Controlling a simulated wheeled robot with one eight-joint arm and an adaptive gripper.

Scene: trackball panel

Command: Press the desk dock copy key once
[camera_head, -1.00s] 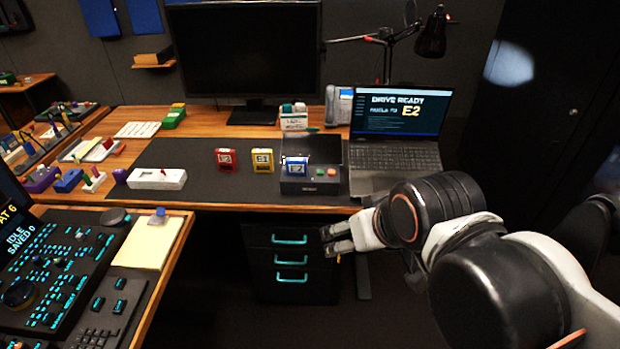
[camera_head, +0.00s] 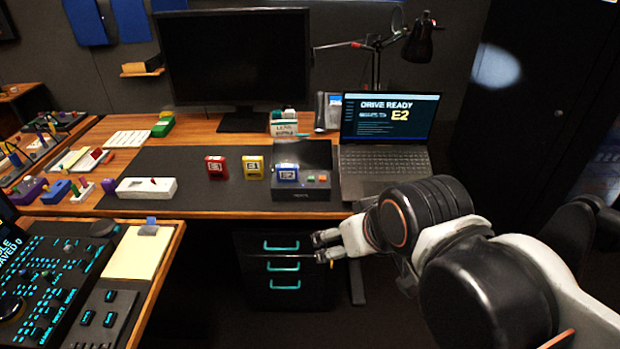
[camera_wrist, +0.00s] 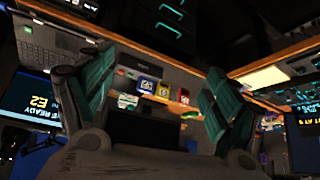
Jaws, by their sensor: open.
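The desk dock (camera_head: 303,184) is a dark box at the right of the desk mat. A blue cartridge (camera_head: 287,172) marked E2 sits at its front left. On its right are a green key (camera_head: 311,179) and an orange-red key (camera_head: 323,178); their labels are too small to read. The dock also shows in the wrist view (camera_wrist: 151,72), rolled over. My gripper (camera_head: 325,247) is in front of and below the desk's front edge, near the drawers, apart from the dock. Its two teal-padded fingers are spread and empty in the wrist view (camera_wrist: 152,98).
A laptop (camera_head: 387,150) reading "DRIVE READY" and "E2" stands right of the dock. Red (camera_head: 216,167) and yellow (camera_head: 253,167) cartridges stand left of it. Drawers (camera_head: 283,265) are under the desk. A console (camera_head: 62,285) fills the lower left.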

